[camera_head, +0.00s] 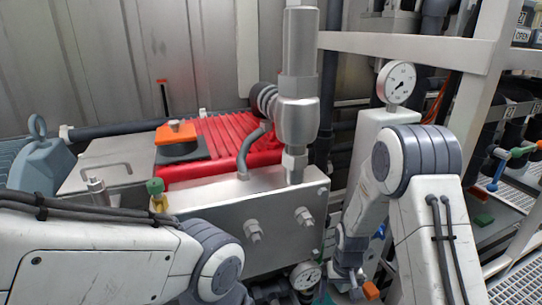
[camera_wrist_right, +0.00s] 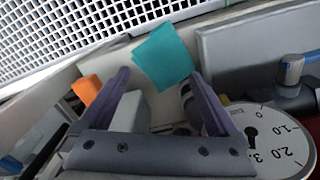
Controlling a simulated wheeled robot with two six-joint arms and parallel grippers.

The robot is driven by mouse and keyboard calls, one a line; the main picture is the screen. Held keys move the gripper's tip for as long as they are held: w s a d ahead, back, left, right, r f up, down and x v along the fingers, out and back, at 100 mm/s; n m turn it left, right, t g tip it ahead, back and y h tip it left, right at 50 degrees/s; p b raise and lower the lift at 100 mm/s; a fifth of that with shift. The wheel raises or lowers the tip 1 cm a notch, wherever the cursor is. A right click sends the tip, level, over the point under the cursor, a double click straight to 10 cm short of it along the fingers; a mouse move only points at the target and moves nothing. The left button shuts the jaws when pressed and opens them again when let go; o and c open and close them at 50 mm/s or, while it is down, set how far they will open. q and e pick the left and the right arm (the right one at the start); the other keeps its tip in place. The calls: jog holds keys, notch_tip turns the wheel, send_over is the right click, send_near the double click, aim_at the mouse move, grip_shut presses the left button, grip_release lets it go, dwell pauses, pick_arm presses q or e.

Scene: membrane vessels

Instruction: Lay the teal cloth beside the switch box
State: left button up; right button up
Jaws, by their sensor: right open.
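The teal cloth (camera_wrist_right: 166,56) shows in the right wrist view as a flat, folded-looking square just beyond and between my fingertips. I cannot tell whether the fingers touch it. In the head view only a sliver of teal shows at the bottom edge. My right gripper (camera_wrist_right: 158,76) is open, with its two purple-grey fingers apart. In the head view its arm reaches down at the right of the grey metal block. A grey box (camera_wrist_right: 130,112) and an orange piece (camera_wrist_right: 88,90) lie by the left finger. I cannot tell which thing is the switch box. My left gripper is out of view.
A large grey metal block (camera_head: 250,215) with bolts and a vertical pipe (camera_head: 298,90) stands centrally. A pressure gauge (camera_wrist_right: 262,140) is close to the right finger. A red ribbed cover (camera_head: 225,140) lies behind. White grating (camera_wrist_right: 60,30) lies beyond the ledge.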

notch_tip(320, 180, down, 5)
jog(key=shift+f+b, duration=0.1)
jog(key=shift+b, duration=0.55)
jog(key=s+d+r+p, duration=0.6)
jog(key=s+r, duration=0.4)
jog(key=r, duration=0.1)
jog(key=w+a+r+p, duration=0.1)
jog(key=w+r+p, duration=0.1)
jog(key=r+p, duration=0.7)
jog(key=w+a+r+p, duration=0.1)
jog(key=w+r+p, duration=0.1)
jog(key=r+p, duration=0.8)
jog(key=w+a+r+p, duration=0.2)
jog(key=w+r+p, duration=0.1)
jog(key=r+p, duration=0.6)
notch_tip(320, 180, up, 3)
jog(key=shift+r+p, duration=0.15)
jog(key=shift+p, duration=0.2)
